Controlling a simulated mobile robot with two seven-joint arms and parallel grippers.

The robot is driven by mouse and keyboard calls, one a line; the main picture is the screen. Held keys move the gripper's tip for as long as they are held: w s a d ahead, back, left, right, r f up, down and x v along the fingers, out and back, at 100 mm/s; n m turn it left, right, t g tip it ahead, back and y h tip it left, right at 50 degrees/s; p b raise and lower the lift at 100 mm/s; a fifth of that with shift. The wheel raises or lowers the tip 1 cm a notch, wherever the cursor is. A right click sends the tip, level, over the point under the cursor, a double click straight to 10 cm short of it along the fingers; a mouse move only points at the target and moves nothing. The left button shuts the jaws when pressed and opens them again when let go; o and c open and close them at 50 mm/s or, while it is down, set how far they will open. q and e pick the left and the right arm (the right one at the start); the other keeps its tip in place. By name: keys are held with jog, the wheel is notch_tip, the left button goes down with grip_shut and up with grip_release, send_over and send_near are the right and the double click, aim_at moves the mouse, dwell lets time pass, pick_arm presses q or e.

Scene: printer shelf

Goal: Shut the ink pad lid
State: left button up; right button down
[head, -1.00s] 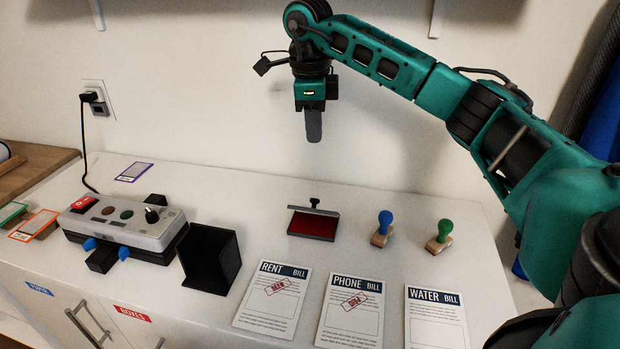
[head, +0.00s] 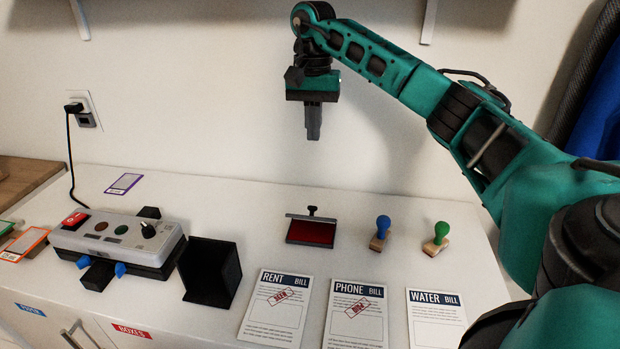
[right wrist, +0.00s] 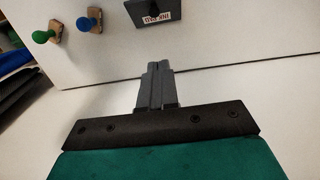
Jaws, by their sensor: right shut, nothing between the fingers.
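The ink pad (head: 311,234) lies on the white counter in the head view, its red pad showing. Its dark lid (head: 300,216) stands up along the back edge, open, with a small black knob (head: 313,210) behind it. In the right wrist view the back of the lid (right wrist: 135,15) shows at the top, with a white label and the knob. My right gripper (head: 313,138) is shut and empty, pointing down in the air above and behind the ink pad, apart from it. Its closed fingers also show in the right wrist view (right wrist: 157,68). My left gripper is not in view.
A blue stamp (head: 382,232) and a green stamp (head: 438,238) stand right of the pad. Three bill sheets (head: 358,315) lie in front. A black holder (head: 210,272) and a grey control box (head: 115,238) are at left. The wall is behind.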

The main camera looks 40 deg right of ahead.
jog(key=b, duration=0.1)
send_near(313, 212)
jog(key=w+d+f, duration=0.3)
jog(key=shift+s+a+f, duration=0.3)
jog(key=shift+f, duration=0.15)
jog(key=shift+s+a+f, duration=0.25)
jog(key=shift+f, duration=0.2)
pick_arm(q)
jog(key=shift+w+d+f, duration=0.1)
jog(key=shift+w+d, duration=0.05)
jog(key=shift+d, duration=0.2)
pick_arm(e)
jog(key=shift+s+a+f, duration=0.3)
jog(key=shift+a+f, duration=0.05)
jog(key=shift+f, duration=0.1)
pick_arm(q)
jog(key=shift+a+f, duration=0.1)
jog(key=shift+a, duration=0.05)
pick_arm(e)
jog(key=shift+s+a+h, duration=0.2)
jog(key=shift+a+h, duration=0.1)
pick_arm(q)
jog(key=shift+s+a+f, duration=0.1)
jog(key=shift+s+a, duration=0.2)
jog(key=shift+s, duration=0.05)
pick_arm(e)
jog(key=shift+t, duration=0.3)
